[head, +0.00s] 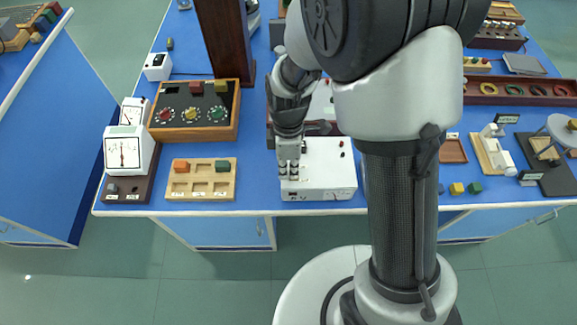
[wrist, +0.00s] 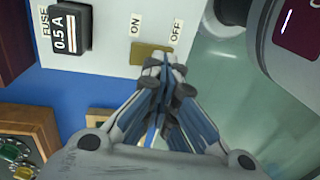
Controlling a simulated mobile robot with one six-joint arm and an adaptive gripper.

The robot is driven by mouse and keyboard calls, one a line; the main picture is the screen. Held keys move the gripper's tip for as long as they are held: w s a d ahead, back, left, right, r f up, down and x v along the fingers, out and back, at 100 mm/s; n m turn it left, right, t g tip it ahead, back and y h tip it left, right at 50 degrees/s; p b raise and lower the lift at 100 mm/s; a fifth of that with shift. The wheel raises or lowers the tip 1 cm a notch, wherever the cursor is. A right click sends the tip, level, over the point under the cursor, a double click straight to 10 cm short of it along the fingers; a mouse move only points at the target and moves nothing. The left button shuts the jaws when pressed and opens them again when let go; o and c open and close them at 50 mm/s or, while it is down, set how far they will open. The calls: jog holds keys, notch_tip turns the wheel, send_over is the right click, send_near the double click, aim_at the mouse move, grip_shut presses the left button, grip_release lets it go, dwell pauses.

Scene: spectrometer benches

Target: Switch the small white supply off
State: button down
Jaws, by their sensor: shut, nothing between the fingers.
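The white supply (head: 333,173) stands at the front edge of the bench in the head view, with a red and a dark terminal on top. In the wrist view its white panel (wrist: 108,25) carries a fuse holder marked 0.5 A (wrist: 70,27) and an olive switch plate (wrist: 146,55) between ON and OFF labels. My gripper (head: 289,177) is over the left part of the supply. In the wrist view my gripper (wrist: 165,66) is shut and empty, its tips at the OFF end of the switch plate. The tips partly cover the switch; its position and any contact cannot be told.
A wooden block tray (head: 201,194) and a white meter (head: 125,150) stand to the left. A wooden box with coloured knobs (head: 225,97) is behind the tray. Small coloured blocks (head: 457,189) lie to the right. Floor is open before the bench.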

jog(key=shift+f, duration=0.1)
jog(key=shift+w, duration=0.85)
jog(key=shift+s, duration=0.1)
jog(key=shift+r, duration=0.25)
jog(key=shift+r+p, duration=0.3)
jog(key=shift+p, duration=0.25)
notch_tip(320, 180, up, 13)
jog(key=w+p, duration=0.2)
jog(key=p, duration=0.3)
jog(key=shift+d, duration=0.1)
